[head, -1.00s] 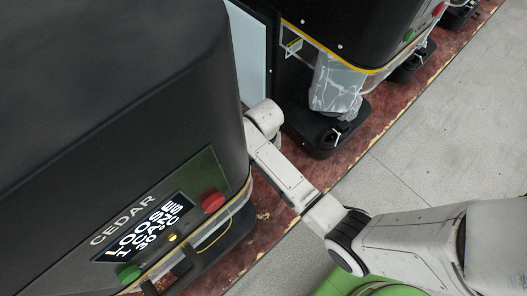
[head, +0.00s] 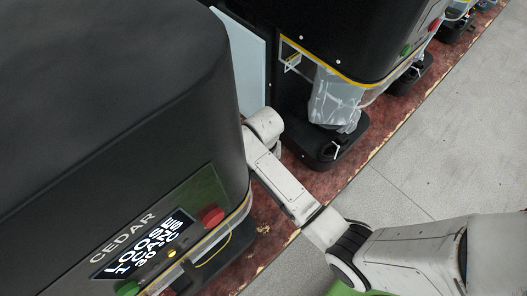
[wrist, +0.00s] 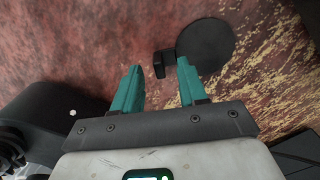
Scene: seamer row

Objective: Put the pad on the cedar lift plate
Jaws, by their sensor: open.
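In the wrist view, a flat black disc (wrist: 207,47) with a small block-like tab (wrist: 164,64) lies on the worn red floor; it looks like the pad. My gripper (wrist: 159,65) has two teal fingers, spread apart and empty. The tab appears between the fingertips, with the disc up and right of them; I cannot tell the height gap. In the head view, the black cedar machine (head: 105,130) fills the left, with its name on the front panel. Its lift plate is not identifiable, and my gripper is hidden behind the machine there.
The cedar panel has a red button (head: 212,215), a green button (head: 127,288) and a lit display (head: 143,246). A second black machine (head: 375,35) with a plastic-wrapped part (head: 335,100) stands behind. Grey floor (head: 440,130) at the right is clear.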

